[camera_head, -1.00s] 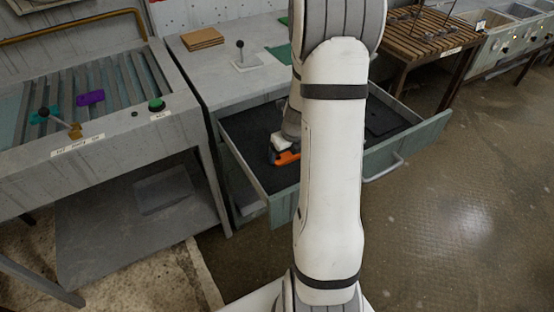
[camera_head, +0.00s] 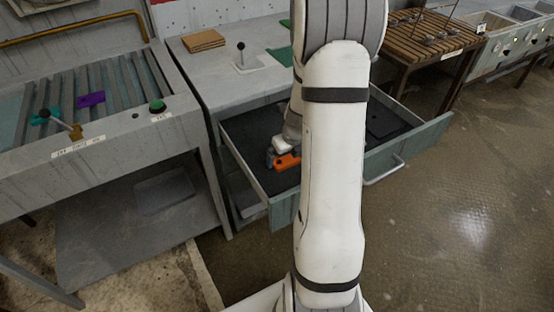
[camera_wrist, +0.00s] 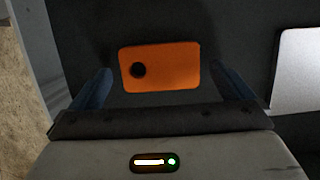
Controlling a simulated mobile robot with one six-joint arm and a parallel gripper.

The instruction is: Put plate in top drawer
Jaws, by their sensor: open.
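An orange plate (camera_wrist: 160,66) with a dark round hole near one end shows in the wrist view, between and just beyond the fingertips. It also shows in the head view (camera_head: 287,162), over the left part of the open top drawer (camera_head: 374,179). My gripper (camera_wrist: 159,88) is open, with a blue finger on each side of the plate and a gap on both sides. In the head view my gripper (camera_head: 272,158) is low inside the drawer, partly hidden. The plate appears to lie on the dark drawer floor, though contact is hard to tell. My arm hides the drawer's middle.
A dark flat piece (camera_head: 384,124) lies in the drawer's right part. The worktop (camera_head: 225,68) above carries a brown stack (camera_head: 203,40) and a small lever (camera_head: 241,52). A conveyor (camera_head: 100,84) with a purple piece (camera_head: 91,99) stands left; a slatted table (camera_head: 425,38) stands right.

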